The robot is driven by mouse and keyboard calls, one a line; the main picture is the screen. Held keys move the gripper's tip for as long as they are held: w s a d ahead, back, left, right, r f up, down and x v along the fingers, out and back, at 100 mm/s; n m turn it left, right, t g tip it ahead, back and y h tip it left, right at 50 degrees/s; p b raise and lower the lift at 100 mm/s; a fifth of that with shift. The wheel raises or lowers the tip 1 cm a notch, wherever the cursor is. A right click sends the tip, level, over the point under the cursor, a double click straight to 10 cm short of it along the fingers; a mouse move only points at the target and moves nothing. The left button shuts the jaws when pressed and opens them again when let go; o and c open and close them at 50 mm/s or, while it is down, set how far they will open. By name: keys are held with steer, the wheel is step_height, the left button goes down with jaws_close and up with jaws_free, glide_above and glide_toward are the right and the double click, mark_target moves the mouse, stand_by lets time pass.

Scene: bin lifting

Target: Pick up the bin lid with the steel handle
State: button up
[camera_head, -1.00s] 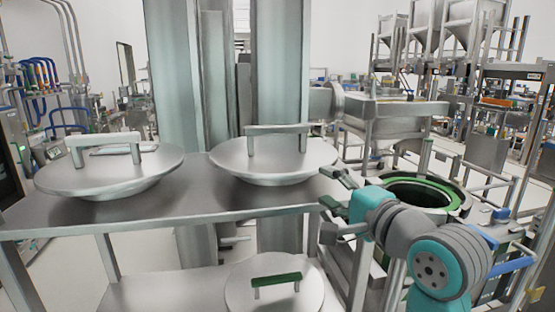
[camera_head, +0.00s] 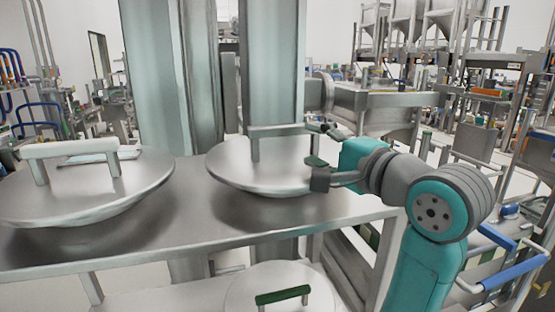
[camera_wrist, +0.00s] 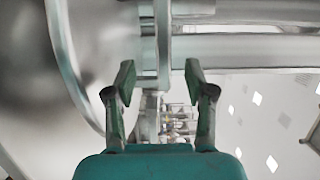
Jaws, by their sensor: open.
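The bin lid with the steel handle is the middle lid (camera_head: 235,172), a round shallow metal dish on the upper metal shelf. Its bar handle (camera_head: 275,130) stands upright across the top. In the wrist view the lid rim (camera_wrist: 62,50) curves at the left, and the handle (camera_wrist: 162,45) runs down between the fingers. My gripper (camera_head: 318,146) is open and empty at the right end of the handle, over the lid's right edge. In the wrist view my gripper (camera_wrist: 159,80) has one finger on each side of the handle, with gaps on both sides.
Another lid with a pale handle (camera_head: 70,150) sits on the same shelf (camera_head: 190,230) at the left. A lid with a green handle (camera_head: 282,296) lies on a lower level. Tall metal columns (camera_head: 270,60) stand behind the shelf. A blue-gripped rail (camera_head: 510,272) is at the right.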

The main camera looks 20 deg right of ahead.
mark_target(290, 130)
steer(key=x, duration=0.5)
steer(key=shift+w+a, duration=0.15)
steer(key=shift+w, duration=0.2)
steer(key=shift+d+r+x, duration=0.1)
steer(key=shift+d+x, duration=0.05)
steer(key=shift+x, duration=1.15)
steer(key=shift+d+r+x, duration=0.1)
steer(key=shift+x, duration=1.25)
jaws_close()
steer(key=shift+r, duration=0.15)
